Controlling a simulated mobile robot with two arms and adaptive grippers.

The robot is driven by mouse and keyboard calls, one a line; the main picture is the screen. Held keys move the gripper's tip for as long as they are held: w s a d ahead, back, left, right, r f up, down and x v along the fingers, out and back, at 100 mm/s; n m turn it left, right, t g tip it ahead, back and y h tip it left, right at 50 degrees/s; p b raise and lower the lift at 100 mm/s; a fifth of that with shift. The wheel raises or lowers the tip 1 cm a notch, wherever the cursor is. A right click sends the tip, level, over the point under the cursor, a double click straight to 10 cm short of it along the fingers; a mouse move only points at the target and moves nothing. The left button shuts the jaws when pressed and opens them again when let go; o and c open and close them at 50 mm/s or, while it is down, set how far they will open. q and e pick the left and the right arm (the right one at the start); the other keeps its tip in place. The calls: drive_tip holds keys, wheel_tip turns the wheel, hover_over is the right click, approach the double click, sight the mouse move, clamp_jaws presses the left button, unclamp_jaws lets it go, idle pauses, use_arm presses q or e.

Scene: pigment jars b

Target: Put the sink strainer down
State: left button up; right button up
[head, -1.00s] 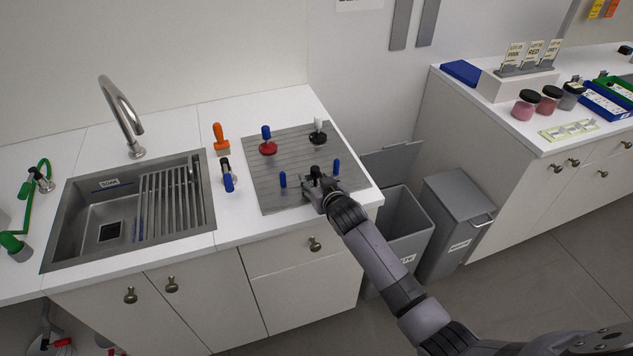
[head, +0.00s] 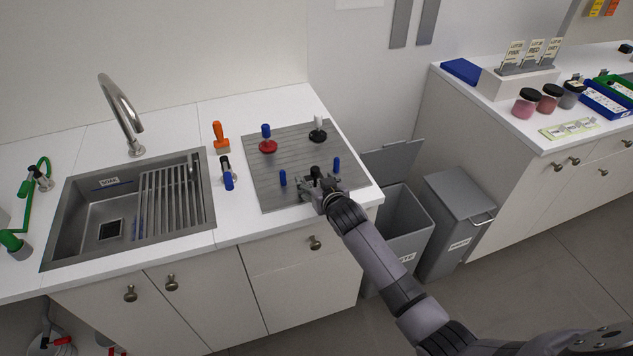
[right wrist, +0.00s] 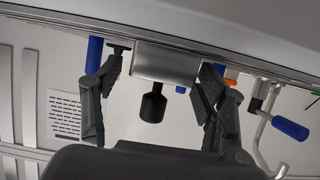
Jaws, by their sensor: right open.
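The sink strainer looks like a short silver cylinder (right wrist: 165,62) with a black knob (right wrist: 153,102), between my right fingers in the right wrist view. My right gripper (head: 317,184) is open around it, low over the grey ribbed mat (head: 262,172) near the counter's front edge. In the right wrist view the right gripper (right wrist: 162,78) has a finger on each side, with gaps beside the strainer. In the head view its dark knob (head: 315,171) shows, but the gripper hides most of its body. My left gripper is out of view.
Two blue pegs (head: 283,178) (head: 337,165) stand near the gripper. A red-based tool (head: 268,147) and a black-based one (head: 318,136) stand behind. Grey bins (head: 455,220) stand off the counter's right edge.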

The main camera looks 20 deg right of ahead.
drive_tip(key=shift+r, duration=0.1)
drive_tip(key=shift+r, duration=0.15)
drive_tip(key=shift+s, duration=0.4)
drive_tip(key=v, duration=1.1)
drive_tip(key=shift+r+b, duration=0.2)
drive_tip(key=shift+b, duration=0.15)
drive_tip(key=shift+f, duration=0.1)
